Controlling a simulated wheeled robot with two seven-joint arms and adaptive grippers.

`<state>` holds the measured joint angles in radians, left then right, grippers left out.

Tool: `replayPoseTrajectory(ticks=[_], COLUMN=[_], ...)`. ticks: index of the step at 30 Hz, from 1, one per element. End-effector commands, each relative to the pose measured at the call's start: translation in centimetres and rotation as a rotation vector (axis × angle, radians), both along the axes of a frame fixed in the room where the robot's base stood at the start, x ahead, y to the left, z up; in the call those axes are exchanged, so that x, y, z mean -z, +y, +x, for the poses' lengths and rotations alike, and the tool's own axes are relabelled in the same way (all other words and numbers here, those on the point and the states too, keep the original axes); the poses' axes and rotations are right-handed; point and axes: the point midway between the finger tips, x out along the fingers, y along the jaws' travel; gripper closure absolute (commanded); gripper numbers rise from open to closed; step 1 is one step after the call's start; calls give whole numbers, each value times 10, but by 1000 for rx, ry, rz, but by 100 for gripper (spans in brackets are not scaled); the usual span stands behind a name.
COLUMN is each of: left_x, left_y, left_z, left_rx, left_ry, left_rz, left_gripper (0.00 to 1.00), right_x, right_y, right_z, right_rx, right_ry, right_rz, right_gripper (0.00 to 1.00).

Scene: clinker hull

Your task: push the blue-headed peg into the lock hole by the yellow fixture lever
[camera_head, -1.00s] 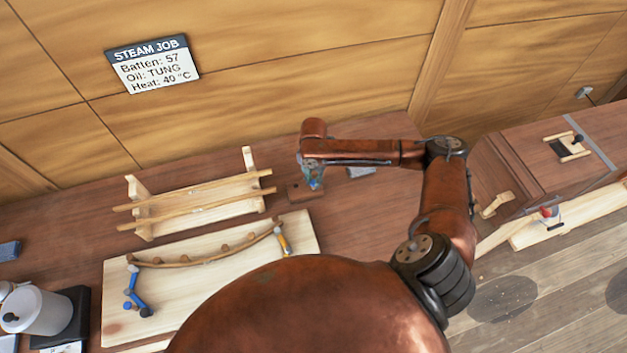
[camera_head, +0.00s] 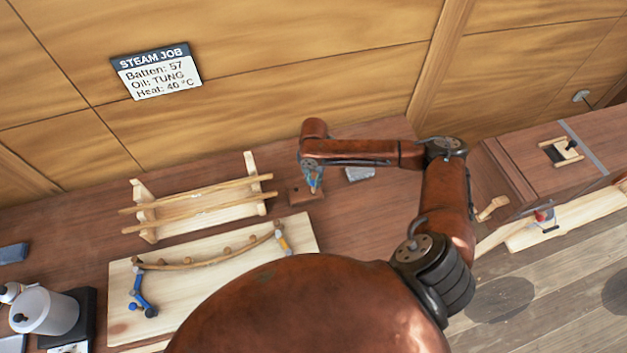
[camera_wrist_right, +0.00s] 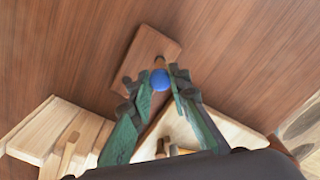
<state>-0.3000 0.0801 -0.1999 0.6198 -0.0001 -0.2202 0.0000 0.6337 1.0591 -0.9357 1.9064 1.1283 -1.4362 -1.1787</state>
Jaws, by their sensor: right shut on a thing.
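The blue-headed peg (camera_wrist_right: 160,80) shows as a round blue head between the fingertips of my right gripper (camera_wrist_right: 158,86), which is shut on it. A short tan piece shows just beyond the head, over a small brown block (camera_wrist_right: 140,58). In the head view my right gripper (camera_head: 313,186) points down at this block (camera_head: 298,195), and the peg cannot be made out there. The yellow fixture lever (camera_head: 283,241) stands at the right end of the curved batten (camera_head: 205,261) on the pale board (camera_head: 303,230). The lock hole cannot be made out. My left gripper is not in view.
A wooden rack (camera_head: 146,210) with long strips stands behind the board. A blue lever (camera_head: 140,294) is at the batten's left end. A grey block (camera_head: 360,174) lies right of my gripper. My own copper body hides the front.

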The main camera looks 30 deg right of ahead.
Motion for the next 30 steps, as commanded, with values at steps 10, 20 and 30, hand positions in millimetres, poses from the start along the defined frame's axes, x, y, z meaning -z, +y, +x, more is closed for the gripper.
replayPoseTrajectory(ticks=[10, 20, 30], left_x=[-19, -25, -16], left_y=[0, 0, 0], left_z=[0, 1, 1], left_rx=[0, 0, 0], left_ry=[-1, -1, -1], left_rz=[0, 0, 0], left_gripper=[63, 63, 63], right_x=[-17, -22, -22], right_y=[0, 0, 8], right_z=[0, 0, -1], right_rx=[0, 0, 84], right_ry=[0, 0, -1], right_rz=[0, 0, 0], right_gripper=[100, 100, 100])
